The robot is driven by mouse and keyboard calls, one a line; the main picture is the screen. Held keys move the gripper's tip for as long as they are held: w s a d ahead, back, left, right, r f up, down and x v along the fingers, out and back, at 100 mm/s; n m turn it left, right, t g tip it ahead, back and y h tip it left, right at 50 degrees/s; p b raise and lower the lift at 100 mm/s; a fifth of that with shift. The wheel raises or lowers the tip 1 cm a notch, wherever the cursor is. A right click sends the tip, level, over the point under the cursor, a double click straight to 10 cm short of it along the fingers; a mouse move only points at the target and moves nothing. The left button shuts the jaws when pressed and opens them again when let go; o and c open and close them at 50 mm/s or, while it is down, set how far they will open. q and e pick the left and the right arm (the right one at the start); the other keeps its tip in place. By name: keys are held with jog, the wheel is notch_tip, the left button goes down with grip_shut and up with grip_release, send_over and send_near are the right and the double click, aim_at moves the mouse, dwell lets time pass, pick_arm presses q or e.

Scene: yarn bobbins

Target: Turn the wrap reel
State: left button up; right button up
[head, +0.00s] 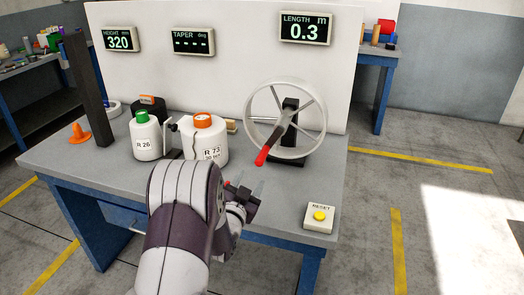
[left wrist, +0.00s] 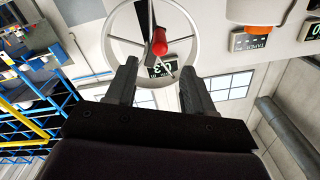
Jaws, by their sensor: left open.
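The wrap reel (head: 318,108) is a white spoked wheel on a dark stand, upright on the grey bench. Its crank has a red handle (head: 264,155) pointing down and toward me. In the left wrist view the wheel rim (left wrist: 113,22) is at the top, and the red handle (left wrist: 158,42) shows between the fingers' directions. My left gripper (head: 249,185) is open and empty, in front of and below the handle, apart from it. In the left wrist view its two fingers (left wrist: 157,75) are spread wide. My right gripper is not in view.
Labelled bobbins (head: 203,144) (head: 146,137) stand left of the reel. A reset box (head: 320,216) with a yellow button sits at the bench's front right. A dark post (head: 86,90) stands at left.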

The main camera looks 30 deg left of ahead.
aim_at(262, 157)
pick_arm(q)
jog(key=p+x, duration=0.1)
jog(key=x, duration=1.1)
jog(key=shift+w+a, duration=0.1)
jog(key=shift+w, duration=0.2)
jog(key=shift+c, duration=0.4)
grip_shut()
